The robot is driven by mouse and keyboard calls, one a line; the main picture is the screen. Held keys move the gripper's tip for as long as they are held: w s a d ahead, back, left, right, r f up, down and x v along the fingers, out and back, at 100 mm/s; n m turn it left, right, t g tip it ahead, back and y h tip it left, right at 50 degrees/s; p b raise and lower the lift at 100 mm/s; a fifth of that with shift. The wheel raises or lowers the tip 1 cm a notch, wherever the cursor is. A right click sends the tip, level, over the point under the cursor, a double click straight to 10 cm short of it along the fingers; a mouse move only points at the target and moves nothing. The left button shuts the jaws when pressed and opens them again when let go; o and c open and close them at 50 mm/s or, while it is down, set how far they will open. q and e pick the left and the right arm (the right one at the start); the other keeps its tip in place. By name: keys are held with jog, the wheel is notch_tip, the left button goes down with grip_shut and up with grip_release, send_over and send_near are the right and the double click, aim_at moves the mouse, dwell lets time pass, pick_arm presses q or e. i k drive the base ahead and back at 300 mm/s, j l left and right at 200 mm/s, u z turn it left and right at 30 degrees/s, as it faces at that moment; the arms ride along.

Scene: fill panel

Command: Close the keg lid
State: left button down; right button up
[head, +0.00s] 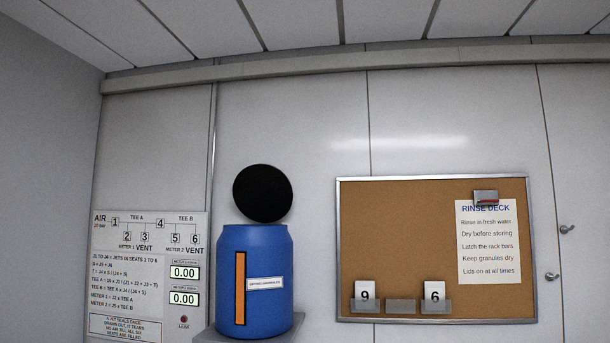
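The blue keg (260,308) stands upright on a small grey shelf at the lower left of the middle in the head view. It has an orange vertical strip and a white label on its front. Its round black lid (263,193) is open and stands raised, tilted up above the keg's top at the back. The inside of the keg is not visible from this angle. Neither of my grippers shows in the head view.
A grey shelf (208,336) holds the keg. A white meter panel (143,262) with two displays is on the wall to its left. A framed cork board (400,240) with a notice and number cards hangs to the right. The space around the lid looks clear.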

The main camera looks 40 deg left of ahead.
aim_at(263, 193)
jog(key=j+z, duration=0.35)
jog(key=k+j+z, duration=0.15)
jog(key=j+z, duration=0.2)
jog(key=k+j+z, duration=0.15)
jog(key=j, duration=0.15)
jog(key=k+j+z, duration=0.1)
jog(key=j, duration=0.2)
jog(key=k+j+z, duration=0.15)
jog(key=j, duration=0.15)
jog(key=k+j, duration=0.2)
jog(key=j, duration=0.2)
jog(key=k+j, duration=0.2)
jog(key=j, duration=0.15)
jog(key=k+j+z, duration=0.1)
jog(key=j, duration=0.3)
jog(key=k+j, duration=0.35)
